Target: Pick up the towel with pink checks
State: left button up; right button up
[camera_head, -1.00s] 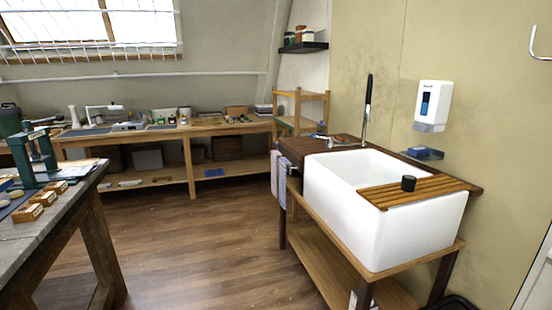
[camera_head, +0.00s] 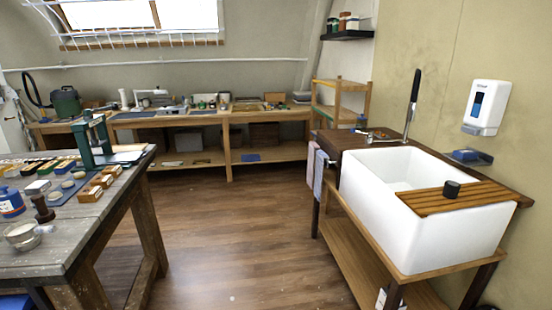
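Two towels hang side by side on the left end of the sink stand. The left one is a pinkish towel (camera_head: 311,164). Next to it hangs a pale blue-grey towel (camera_head: 319,176), partly overlapping it in the picture. They are too small for me to make out any checks. Neither of my grippers is in view.
The white sink (camera_head: 400,215) on its wooden stand (camera_head: 352,234) is at the right. A grey-topped workbench (camera_head: 50,238) with small items is at the left. A long wooden bench (camera_head: 272,116) lines the back wall. Open wooden floor (camera_head: 225,235) lies between.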

aim_at(313, 146)
jog(key=u, duration=0.15)
jog(key=i, duration=7.4)
jog(key=z, duration=6)
